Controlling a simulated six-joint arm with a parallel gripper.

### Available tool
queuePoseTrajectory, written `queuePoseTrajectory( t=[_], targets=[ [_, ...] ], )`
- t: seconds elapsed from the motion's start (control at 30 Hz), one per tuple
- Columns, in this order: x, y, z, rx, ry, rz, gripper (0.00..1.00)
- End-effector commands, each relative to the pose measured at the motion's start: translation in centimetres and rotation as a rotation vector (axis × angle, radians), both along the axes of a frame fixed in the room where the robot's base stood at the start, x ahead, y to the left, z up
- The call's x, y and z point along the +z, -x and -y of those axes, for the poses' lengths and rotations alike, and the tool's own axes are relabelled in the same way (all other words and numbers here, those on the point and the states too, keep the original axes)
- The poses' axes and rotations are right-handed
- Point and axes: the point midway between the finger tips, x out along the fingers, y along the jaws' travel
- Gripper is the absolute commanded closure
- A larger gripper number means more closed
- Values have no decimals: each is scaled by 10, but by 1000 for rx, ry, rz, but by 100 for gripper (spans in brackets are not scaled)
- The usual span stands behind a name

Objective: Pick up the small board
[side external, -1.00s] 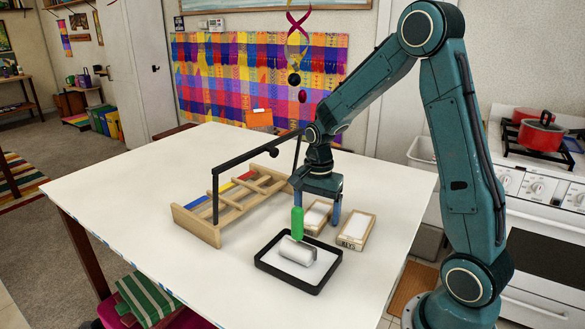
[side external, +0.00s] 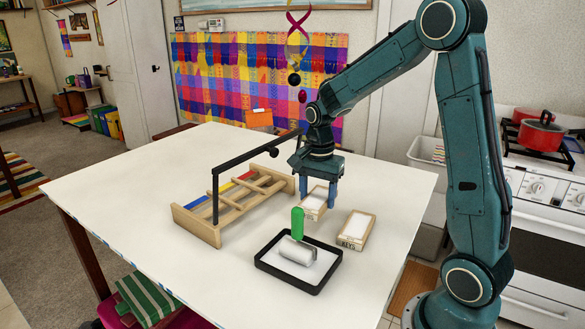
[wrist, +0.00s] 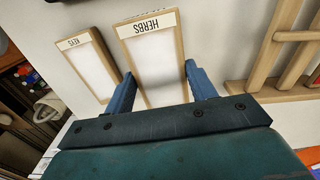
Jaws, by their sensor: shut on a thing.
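A small board labelled HERBS (wrist: 148,27), with a pale wood frame and a white face, lies between the fingers of my gripper (side external: 318,196). The fingers are shut on its two long sides, and the wrist view also shows my gripper (wrist: 158,70) holding it. In the side view the HERBS board (side external: 312,205) is partly hidden by a finger and a green handle, and it appears raised off the table. A second small board labelled KEYS (side external: 356,229) lies flat on the table to the right; it also shows in the wrist view (wrist: 90,68).
A black tray (side external: 262,264) with a white roller (side external: 298,251) and upright green handle (side external: 297,223) stands in front. A wooden rack (side external: 195,224) with coloured strips and a black bar (side external: 240,156) stands left of my gripper. The table's (side external: 115,205) left part is clear.

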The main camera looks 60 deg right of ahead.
Motion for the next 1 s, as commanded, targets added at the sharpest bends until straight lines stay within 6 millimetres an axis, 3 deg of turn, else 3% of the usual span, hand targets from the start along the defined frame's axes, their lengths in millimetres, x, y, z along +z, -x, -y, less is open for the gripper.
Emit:
queuePoseTrajectory(
  t=[0.2, 0.4, 1.0],
  targets=[
    [34, 0, 0, 0, 2, 4, 68],
    [52, 0, 0, 0, 1, 2, 68],
    [56, 0, 0, 0, 0, 0, 68]
  ],
)
